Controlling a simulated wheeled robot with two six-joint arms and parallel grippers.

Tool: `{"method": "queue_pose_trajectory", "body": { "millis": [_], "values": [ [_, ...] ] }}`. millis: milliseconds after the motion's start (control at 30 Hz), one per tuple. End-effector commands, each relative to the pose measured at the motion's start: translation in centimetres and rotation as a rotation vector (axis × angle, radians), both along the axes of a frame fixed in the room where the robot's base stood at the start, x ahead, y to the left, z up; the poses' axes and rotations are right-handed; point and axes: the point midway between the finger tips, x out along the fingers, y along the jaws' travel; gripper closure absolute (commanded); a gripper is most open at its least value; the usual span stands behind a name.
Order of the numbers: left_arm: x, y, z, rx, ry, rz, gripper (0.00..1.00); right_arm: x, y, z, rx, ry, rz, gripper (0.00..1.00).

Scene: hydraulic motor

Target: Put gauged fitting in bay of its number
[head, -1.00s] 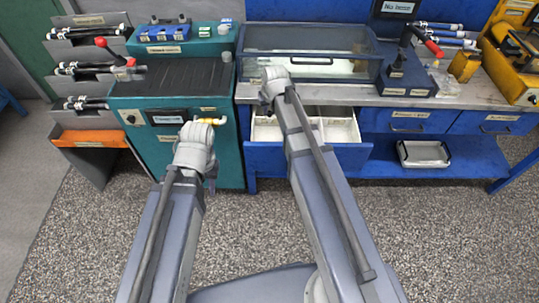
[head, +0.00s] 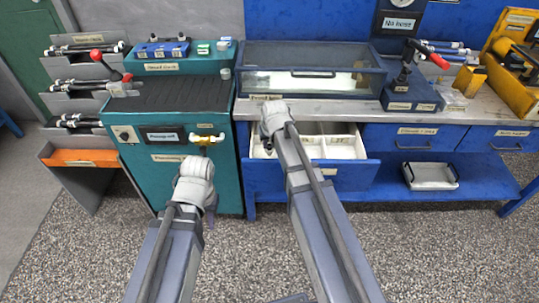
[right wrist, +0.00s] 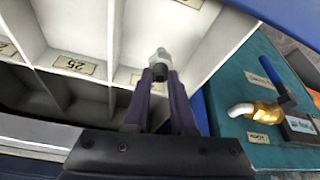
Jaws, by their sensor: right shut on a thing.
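My right gripper (right wrist: 160,78) is shut on a small grey metal fitting (right wrist: 161,58), seen in the right wrist view over the open drawer. The drawer (right wrist: 112,45) has white compartments with number labels; one label reads 25 (right wrist: 75,65), and another (right wrist: 138,80) is too tilted to read surely. In the head view the drawer (head: 345,147) stands pulled out below the bench, and my right arm's wrist hides its left part and most of the right gripper (head: 268,145). My left gripper (head: 209,215) is in front of the teal cabinet; its fingers are mostly hidden by its wrist.
The teal cabinet (head: 185,185) with a brass valve and white spout (head: 207,139) stands left of the drawer. A glass-fronted case (head: 310,82) sits on the bench behind it. A tray (head: 430,176) lies on the lower shelf. Sloped racks (head: 75,110) stand far left.

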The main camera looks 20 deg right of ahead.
Motion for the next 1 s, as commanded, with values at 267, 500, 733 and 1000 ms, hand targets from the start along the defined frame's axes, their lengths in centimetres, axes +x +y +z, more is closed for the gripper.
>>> {"method": "queue_pose_trajectory", "body": {
  "millis": [267,500,733,1000],
  "values": [
    [0.0,0.0,-2.4,0.000,0.000,0.000,0.73,0.0,0.0,-2.4,0.000,0.000,0.000,1.00],
    [0.0,0.0,-3.8,0.000,0.000,0.000,0.73,0.0,0.0,-3.8,0.000,0.000,0.000,1.00],
    [0.0,0.0,-3.7,0.000,0.000,0.000,0.73,0.0,0.0,-3.7,0.000,0.000,0.000,1.00],
    [0.0,0.0,-4.0,0.000,0.000,0.000,0.73,0.0,0.0,-4.0,0.000,0.000,0.000,0.61]
  ]
}}
